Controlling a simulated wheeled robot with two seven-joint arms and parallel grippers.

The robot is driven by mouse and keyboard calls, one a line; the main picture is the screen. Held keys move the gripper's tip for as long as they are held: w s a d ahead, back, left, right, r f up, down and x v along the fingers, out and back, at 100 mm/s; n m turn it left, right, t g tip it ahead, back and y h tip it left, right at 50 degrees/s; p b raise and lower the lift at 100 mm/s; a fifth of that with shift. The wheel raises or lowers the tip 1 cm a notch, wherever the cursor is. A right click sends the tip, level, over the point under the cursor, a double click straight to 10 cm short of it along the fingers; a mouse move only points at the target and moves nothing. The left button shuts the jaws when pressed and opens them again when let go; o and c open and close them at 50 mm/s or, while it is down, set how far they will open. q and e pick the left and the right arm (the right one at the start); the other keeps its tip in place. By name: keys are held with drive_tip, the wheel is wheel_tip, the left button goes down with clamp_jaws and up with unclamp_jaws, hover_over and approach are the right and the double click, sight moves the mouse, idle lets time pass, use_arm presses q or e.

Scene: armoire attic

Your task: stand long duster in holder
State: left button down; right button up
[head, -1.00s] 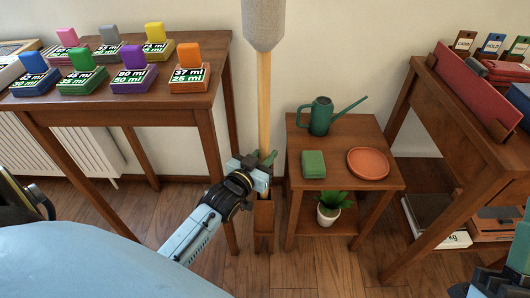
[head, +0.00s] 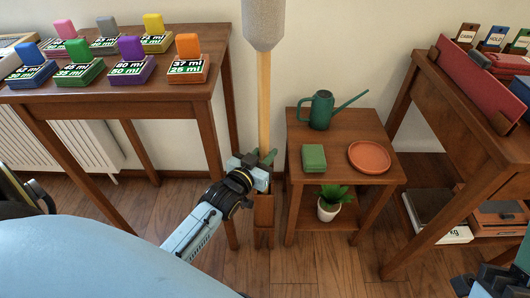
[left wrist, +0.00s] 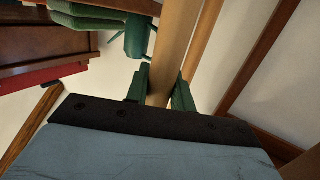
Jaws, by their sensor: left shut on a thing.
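The long duster has a pale wooden pole (head: 264,105) and a thick grey head (head: 264,22) cut off by the top edge of the head view. It is close to upright. My left gripper (head: 268,160) is shut around the lower pole; the left wrist view shows its green fingers on either side of the pole (left wrist: 175,50). The narrow brown wooden holder (head: 264,215) stands on the floor directly below the gripper. The gripper hides the pole's lower end, so I cannot tell whether it is inside the holder. My right gripper (head: 492,282) is partly cut off at bottom right.
A small side table (head: 335,137) stands just right of the holder, with a green watering can (head: 320,110), green box (head: 314,157) and terracotta saucer (head: 369,157). A potted plant (head: 330,205) sits on its lower shelf. A taller table (head: 110,100) stands left, a desk (head: 455,125) right.

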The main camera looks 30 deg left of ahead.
use_arm(q)
drive_tip(key=shift+f+b, duration=0.35)
drive_tip(key=shift+f, duration=0.5)
drive_tip(key=c, duration=1.2)
unclamp_jaws()
drive_tip(key=shift+o, duration=0.4)
drive_tip(key=shift+f, duration=0.1)
